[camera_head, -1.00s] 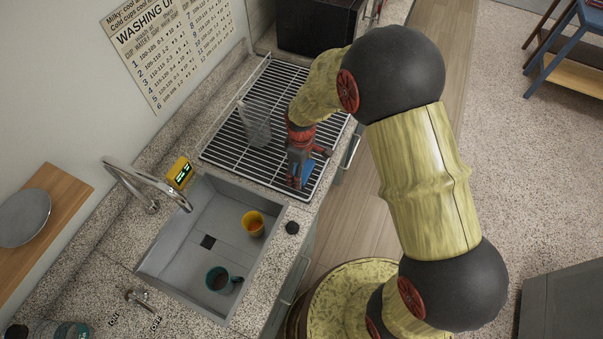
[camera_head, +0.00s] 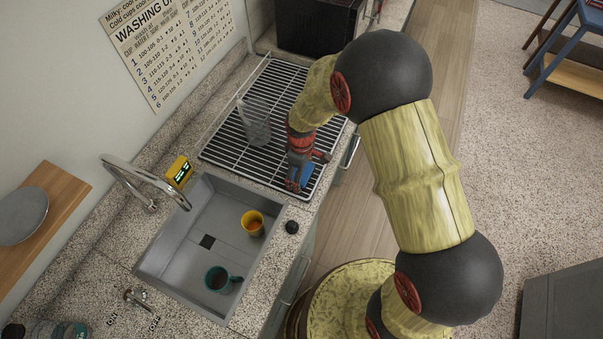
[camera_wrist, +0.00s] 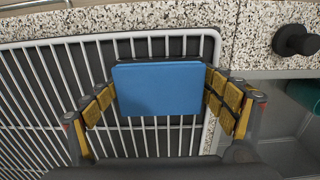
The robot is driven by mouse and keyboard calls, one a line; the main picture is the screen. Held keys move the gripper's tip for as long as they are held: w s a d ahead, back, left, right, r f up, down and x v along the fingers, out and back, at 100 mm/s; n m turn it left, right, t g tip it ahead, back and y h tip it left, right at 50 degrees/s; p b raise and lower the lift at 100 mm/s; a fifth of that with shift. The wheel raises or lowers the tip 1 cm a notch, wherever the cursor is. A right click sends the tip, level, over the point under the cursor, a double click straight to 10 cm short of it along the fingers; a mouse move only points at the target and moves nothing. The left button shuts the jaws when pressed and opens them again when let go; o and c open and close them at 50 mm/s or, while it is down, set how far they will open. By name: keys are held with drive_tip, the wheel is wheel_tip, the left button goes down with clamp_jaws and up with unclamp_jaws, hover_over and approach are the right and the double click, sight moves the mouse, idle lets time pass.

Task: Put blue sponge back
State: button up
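The blue sponge (camera_head: 307,174) is at the front right edge of the wire drying rack (camera_head: 222,160), at my fingertips. In the wrist view the sponge (camera_wrist: 158,88) shows its broad blue face above the rack bars. My gripper (camera_head: 299,178) points down over this corner of the rack. In the wrist view my gripper (camera_wrist: 160,92) has one padded finger at each side edge of the sponge, and both appear to touch it. The sponge's underside is hidden, so I cannot tell whether it rests on the rack.
The sink (camera_head: 185,250) holds a yellow cup (camera_head: 253,223) and a teal mug (camera_head: 219,280). A clear glass (camera_head: 256,122) is on the rack. A yellow timer (camera_head: 180,171) stands behind the sink by the faucet (camera_head: 145,183).

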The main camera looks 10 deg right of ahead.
drive_tip(key=shift+o, duration=1.1)
drive_tip(key=shift+s+f, duration=0.15)
drive_tip(key=shift+f, duration=0.2)
drive_tip(key=shift+r, duration=0.1)
drive_tip(key=shift+r, duration=0.1)
drive_tip(key=shift+r, duration=0.2)
drive_tip(key=s+d+r+m+t+p, duration=0.1)
drive_tip(key=s+d+r+m, duration=0.1)
drive_tip(key=r, duration=0.8)
drive_tip(key=s+d+r+m+t, duration=0.1)
drive_tip(key=s+d+r, duration=0.1)
drive_tip(key=r, duration=0.8)
drive_tip(key=s+d+r+m+p, duration=0.1)
drive_tip(key=s+d+r+m, duration=0.15)
drive_tip(key=r, duration=0.75)
drive_tip(key=s+d+r+m+t, duration=0.3)
drive_tip(key=s+r+m, duration=0.2)
drive_tip(key=s, duration=0.8)
wheel_tip(320, 180, up, 3)
drive_tip(key=shift+s+d+m, duration=0.35)
drive_tip(key=shift+s, duration=0.05)
